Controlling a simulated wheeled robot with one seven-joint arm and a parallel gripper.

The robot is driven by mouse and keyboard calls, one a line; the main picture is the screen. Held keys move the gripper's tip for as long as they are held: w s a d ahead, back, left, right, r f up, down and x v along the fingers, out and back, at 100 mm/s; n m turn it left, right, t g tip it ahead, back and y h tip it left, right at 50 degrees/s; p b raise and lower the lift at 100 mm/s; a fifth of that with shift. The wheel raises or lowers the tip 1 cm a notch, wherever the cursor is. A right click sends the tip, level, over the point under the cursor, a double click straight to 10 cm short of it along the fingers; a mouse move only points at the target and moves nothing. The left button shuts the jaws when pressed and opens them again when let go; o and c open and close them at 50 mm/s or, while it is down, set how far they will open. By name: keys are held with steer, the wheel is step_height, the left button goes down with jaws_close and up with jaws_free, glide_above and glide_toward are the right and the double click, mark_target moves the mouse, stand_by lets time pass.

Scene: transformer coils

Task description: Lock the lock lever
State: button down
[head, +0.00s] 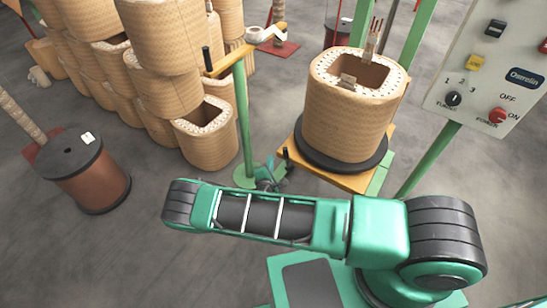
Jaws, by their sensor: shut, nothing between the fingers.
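A yellow lever (229,62) with an upright black knob at its left end sits at the top of a green post (243,120), left of the large coil (345,115); it looks like the lock lever. My green and black arm spans the lower middle of the head view. Just beyond it, by the post's foot, a small green and dark end that looks like my gripper (270,178) shows partly. It is shut and holds nothing. It is well below the yellow lever and apart from it. My arm hides part of the gripper and wrist.
The coil stands on a black disc over a yellow platform (310,172). A grey control panel (493,70) with knobs and buttons is at the upper right. Several wound coils (207,130) are stacked at left behind the post. A brown spool (85,175) stands on open floor.

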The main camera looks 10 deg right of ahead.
steer(key=s+a, duration=0.1)
steer(key=s, duration=0.5)
steer(key=shift+a+r, duration=0.25)
steer(key=shift+r, duration=0.05)
